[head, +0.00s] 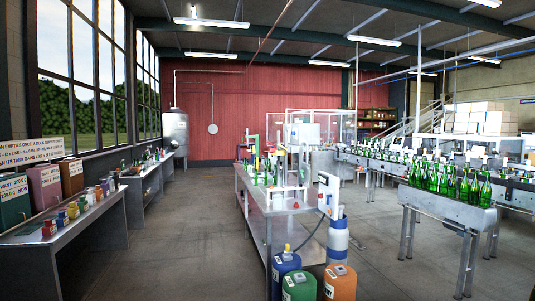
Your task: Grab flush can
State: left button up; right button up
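No label in the head view reads clearly as a flush can, so I cannot tell which container it is. A blue canister (286,276), a green canister (299,288) and an orange canister (339,284) stand close together at the bottom middle, in front of the metal workbench (280,212). A blue-and-white container (338,241) stands just behind them. Several small coloured cans (73,209) stand on the left bench. Neither of my grippers shows.
Green bottles (443,180) line a conveyor (450,207) on the right. Larger boxes (44,187) and a sign (45,150) stand at the left wall. A steel tank (175,130) stands at the back. The floor (175,240) between left bench and workbench is clear.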

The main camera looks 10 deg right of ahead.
aim_at(276, 198)
jog(key=i, duration=2)
jog(key=i+z, duration=0.15)
jog(key=i, duration=0.4)
jog(key=i+z, duration=0.15)
jog(key=i, duration=0.4)
jog(key=i+j+z, duration=0.15)
jog(key=i, duration=0.45)
jog(key=i+j+z, duration=0.15)
jog(key=i, duration=0.4)
jog(key=i+j+z, duration=0.15)
jog(key=i, duration=0.35)
jog(key=i+j+z, duration=0.25)
jog(key=z, duration=0.25)
jog(key=i+j, duration=0.3)
